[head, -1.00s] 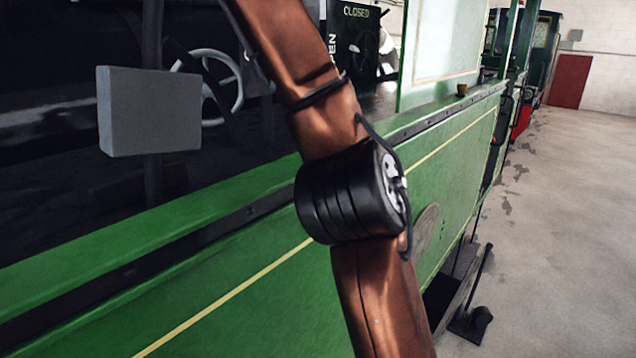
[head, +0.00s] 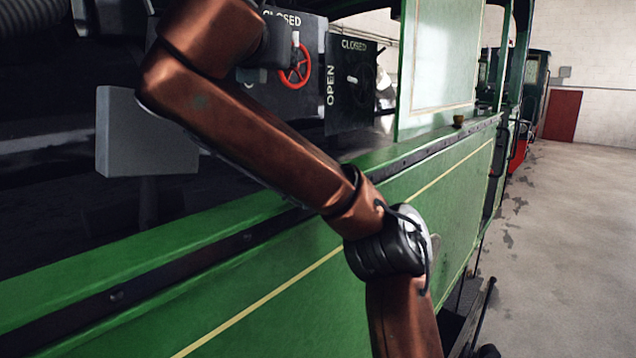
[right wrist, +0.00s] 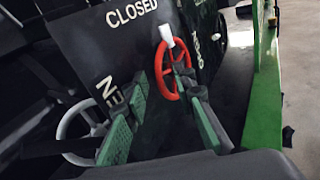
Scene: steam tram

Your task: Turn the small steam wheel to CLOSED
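The small red wheel (head: 295,68) stands in front of a dark plate lettered CLOSED (head: 284,17) in the head view. In the right wrist view the red wheel (right wrist: 160,72) has a white piece at its top; the plate reads CLOSED at its top, with part of OPEN on its left. My right gripper (right wrist: 160,78) is open, its green-padded fingers pointing at the wheel. The right finger overlaps the wheel in the picture; I cannot tell whether they touch. My left gripper is not in view.
A second dark plate (head: 342,105) lettered OPEN and CLOSED stands to the right. A larger grey wheel (right wrist: 70,131) is at left in the wrist view. A grey box (head: 125,145) is left of my arm. The tram's green side wall (head: 250,290) runs below my arm.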

